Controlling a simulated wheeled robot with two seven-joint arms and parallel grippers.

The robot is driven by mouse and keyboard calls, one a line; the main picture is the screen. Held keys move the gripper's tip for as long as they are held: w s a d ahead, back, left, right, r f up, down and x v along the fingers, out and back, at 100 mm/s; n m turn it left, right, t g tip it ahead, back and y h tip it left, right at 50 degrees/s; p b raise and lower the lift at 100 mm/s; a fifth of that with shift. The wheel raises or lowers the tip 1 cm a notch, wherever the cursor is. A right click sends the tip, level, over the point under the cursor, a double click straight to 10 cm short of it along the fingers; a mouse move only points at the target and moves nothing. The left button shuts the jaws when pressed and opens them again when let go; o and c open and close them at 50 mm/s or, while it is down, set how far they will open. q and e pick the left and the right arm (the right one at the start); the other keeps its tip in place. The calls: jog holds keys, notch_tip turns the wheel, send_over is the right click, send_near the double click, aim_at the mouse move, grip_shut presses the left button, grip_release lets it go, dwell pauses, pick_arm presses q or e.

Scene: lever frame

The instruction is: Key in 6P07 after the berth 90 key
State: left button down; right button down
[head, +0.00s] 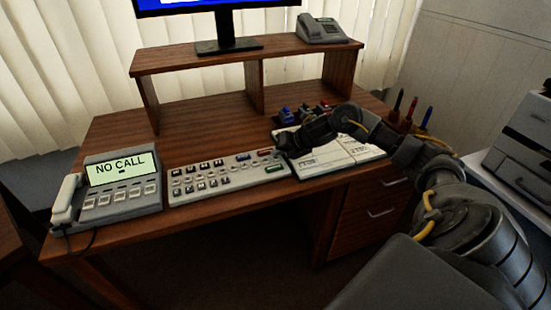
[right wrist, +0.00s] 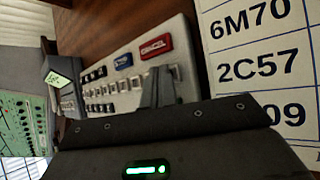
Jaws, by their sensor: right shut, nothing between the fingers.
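The key panel (head: 228,187) lies on the desk, with rows of dark and pale keys. Its red key (head: 264,152) is at the upper right and shows in the right wrist view (right wrist: 157,46), where it seems to read CANCEL. A blue key (right wrist: 123,61) sits beside it. Single key labels are too small to read. My right gripper (head: 284,142) is shut and empty at the panel's right end; in the right wrist view its fingertips (right wrist: 158,85) overlap the panel. I cannot tell whether they touch a key. My left gripper is not in view.
A desk phone (head: 122,198) left of the panel displays NO CALL. Printed sheets (head: 335,155) lie right of the panel; 6M70 and 2C57 are readable on one (right wrist: 255,68). Stamps (head: 287,115) and pens (head: 411,110) stand behind. A monitor riser (head: 200,61) spans the back.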

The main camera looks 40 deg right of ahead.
aim_at(247, 166)
jog(key=shift+f, duration=0.4)
jog(key=shift+r, duration=0.15)
jog(key=shift+r+p, duration=0.5)
jog(key=shift+r, duration=0.25)
jog(key=w+a+p, duration=0.1)
jog(key=a, duration=0.2)
jog(key=w+a+p, duration=0.1)
jog(key=a, duration=0.2)
jog(key=w+a+p, duration=0.1)
jog(key=a, duration=0.2)
jog(key=shift+w+a, duration=0.3)
jog(key=shift+a, duration=0.4)
jog(key=shift+f, duration=0.2)
jog(key=shift+f+b, duration=0.3)
